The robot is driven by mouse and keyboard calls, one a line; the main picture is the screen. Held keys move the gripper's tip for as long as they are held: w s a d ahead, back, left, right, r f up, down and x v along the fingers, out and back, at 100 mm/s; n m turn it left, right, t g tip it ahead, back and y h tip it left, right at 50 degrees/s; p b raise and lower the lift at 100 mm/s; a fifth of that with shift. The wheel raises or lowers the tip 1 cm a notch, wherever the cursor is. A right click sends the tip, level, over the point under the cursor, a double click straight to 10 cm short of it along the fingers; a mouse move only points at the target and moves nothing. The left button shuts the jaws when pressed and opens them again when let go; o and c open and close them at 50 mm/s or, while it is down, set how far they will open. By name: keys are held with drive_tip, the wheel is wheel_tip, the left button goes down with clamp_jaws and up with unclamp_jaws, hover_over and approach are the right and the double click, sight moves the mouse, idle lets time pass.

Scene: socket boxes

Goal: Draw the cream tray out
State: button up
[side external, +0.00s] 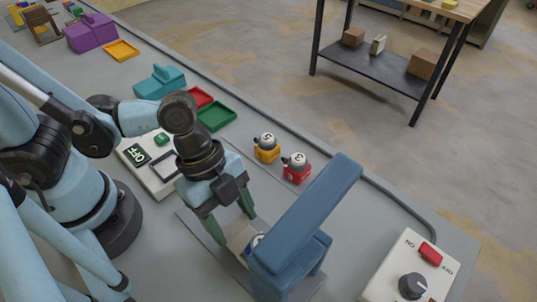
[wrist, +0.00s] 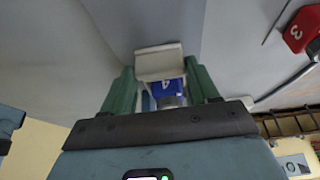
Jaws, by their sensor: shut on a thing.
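The cream tray (side external: 237,236) is low beside the blue box (side external: 291,268), which partly hides it in the side view. The box has a long slanted blue panel (side external: 312,212) above it. My gripper (side external: 231,221) reaches down at the tray with its green fingers. In the wrist view the cream tray (wrist: 160,64) shows between the fingertips of my gripper (wrist: 159,72), which is shut on it. A blue block marked 4 (wrist: 167,86) sits at the tray, with a round grey thing partly hidden behind my gripper's body.
A red block (side external: 296,174) and a yellow block (side external: 267,152), each topped by a numbered ball, stand behind. Green (side external: 216,117) and red (side external: 199,97) trays lie farther left. A white switch box (side external: 411,272) with a knob is at right. A cable runs along the table's far edge.

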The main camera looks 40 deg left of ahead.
drive_tip(key=a, duration=0.7)
drive_tip(key=shift+a, duration=0.4)
drive_tip(key=o, duration=1.5)
drive_tip(key=shift+r, duration=0.15)
drive_tip(key=v, duration=1.1)
drive_tip(key=shift+a+r, duration=0.2)
drive_tip(key=shift+r, duration=0.15)
